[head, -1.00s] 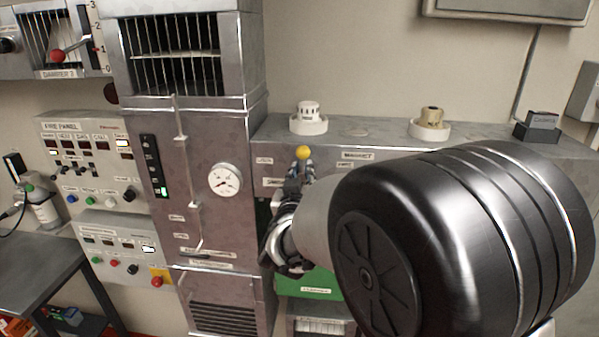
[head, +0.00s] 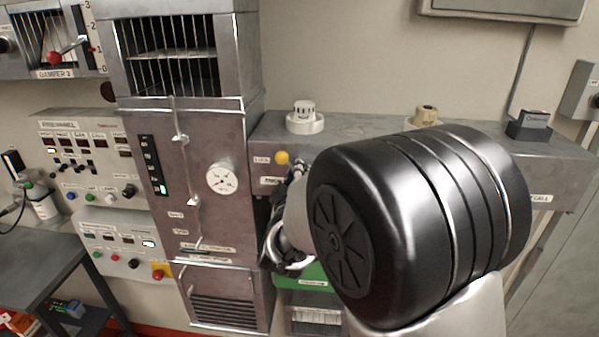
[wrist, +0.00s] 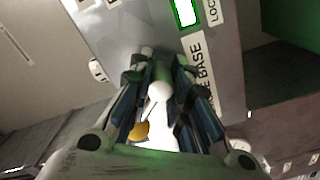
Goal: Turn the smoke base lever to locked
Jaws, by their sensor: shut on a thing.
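The smoke base lever shows in the head view as a yellow knob (head: 281,157) on the front of the grey housing, just right of the label that appears to read LOCK (head: 261,160). My gripper (head: 297,170) is right beside the knob, mostly hidden behind my dark wrist. In the wrist view my gripper (wrist: 158,78) is closed around the lever's pale rod and rounded end (wrist: 159,92), with a yellow part (wrist: 139,132) between the fingers. A label ending in BASE (wrist: 198,75) and a lit green-edged window (wrist: 186,10) lie beyond the fingertips.
A white detector (head: 304,117) and a yellowish one (head: 426,115) stand on the housing top, with a small dark box (head: 529,125) at right. A green panel (head: 314,278) is below.

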